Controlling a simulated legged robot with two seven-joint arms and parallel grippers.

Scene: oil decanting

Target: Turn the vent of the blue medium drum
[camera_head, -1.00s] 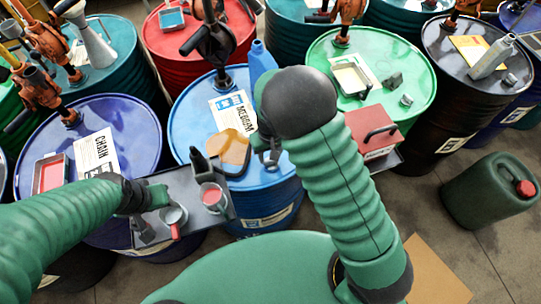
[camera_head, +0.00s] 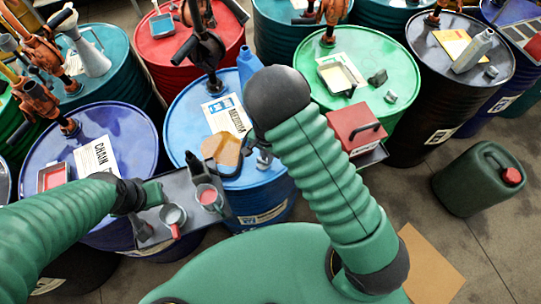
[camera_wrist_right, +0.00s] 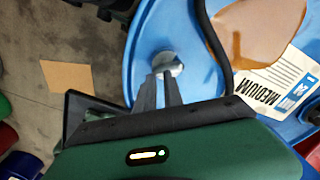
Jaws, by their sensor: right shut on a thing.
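The blue medium drum (camera_head: 182,125) stands in the middle of the head view, with its MEDIUM label (camera_head: 228,116) on top. Its lid also fills the upper part of the right wrist view (camera_wrist_right: 150,35). The vent (camera_wrist_right: 173,66) is a small metal fitting near the lid's edge. My right gripper (camera_wrist_right: 160,82) has its two dark fingers shut on the vent. In the head view my right forearm hides most of that hand. My left gripper (camera_head: 153,193) is over the grey shelf at the left, and its fingers cannot be made out.
A brown oil patch (camera_head: 222,150) and a blue bottle (camera_head: 249,66) are on the drum lid. The grey shelf (camera_head: 182,186) with mugs sits in front. A red box (camera_head: 355,128) is to the right. A green jerrycan (camera_head: 478,180) stands on open floor.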

